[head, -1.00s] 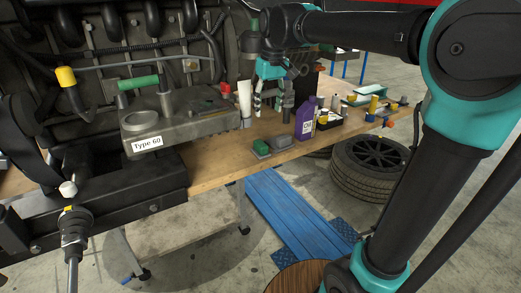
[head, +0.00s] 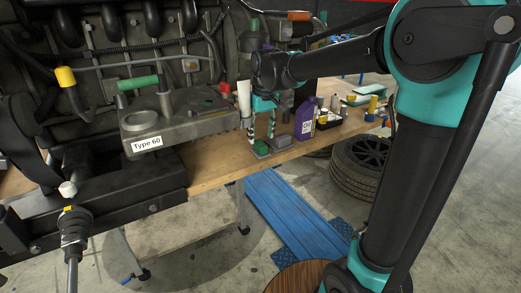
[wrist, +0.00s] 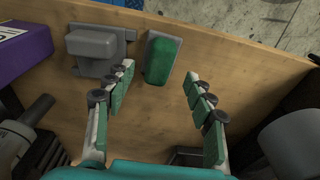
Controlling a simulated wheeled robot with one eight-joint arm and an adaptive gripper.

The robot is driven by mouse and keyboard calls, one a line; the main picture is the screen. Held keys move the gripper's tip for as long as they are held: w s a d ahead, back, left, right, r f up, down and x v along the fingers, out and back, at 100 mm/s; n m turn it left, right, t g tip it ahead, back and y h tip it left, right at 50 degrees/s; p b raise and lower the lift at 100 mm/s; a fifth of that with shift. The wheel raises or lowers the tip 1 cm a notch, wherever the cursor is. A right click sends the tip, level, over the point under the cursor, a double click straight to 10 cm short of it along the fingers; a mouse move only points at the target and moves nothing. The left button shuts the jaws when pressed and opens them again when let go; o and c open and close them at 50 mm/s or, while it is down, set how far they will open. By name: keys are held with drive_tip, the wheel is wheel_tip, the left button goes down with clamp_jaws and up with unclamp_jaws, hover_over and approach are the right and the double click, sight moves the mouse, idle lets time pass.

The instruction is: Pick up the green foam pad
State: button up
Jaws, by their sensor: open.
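The green foam pad (head: 262,147) lies on a small grey base near the front edge of the wooden workbench (head: 215,174). In the wrist view the pad (wrist: 159,61) shows just beyond the fingertips, roughly between them and closer to the left finger. My gripper (head: 261,136) points down just above the pad in the head view, its fingers spread. In the wrist view my gripper (wrist: 159,75) is open, with nothing between the fingers but the view of pad and bench. I cannot tell whether a fingertip touches the pad.
A grey block (wrist: 92,45) sits close beside the pad. A purple bottle (head: 305,118) stands to the right on the bench. A white tube (head: 244,99) and a "Type 60" metal part (head: 185,133) are to the left. The bench edge is just past the pad.

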sight(261, 143)
drive_tip(key=f, duration=0.5)
drive_tip(key=shift+w+a, duration=0.1)
drive_tip(key=shift+w, duration=0.2)
drive_tip(key=shift+c, duration=0.3)
drive_tip(key=c, duration=1.1)
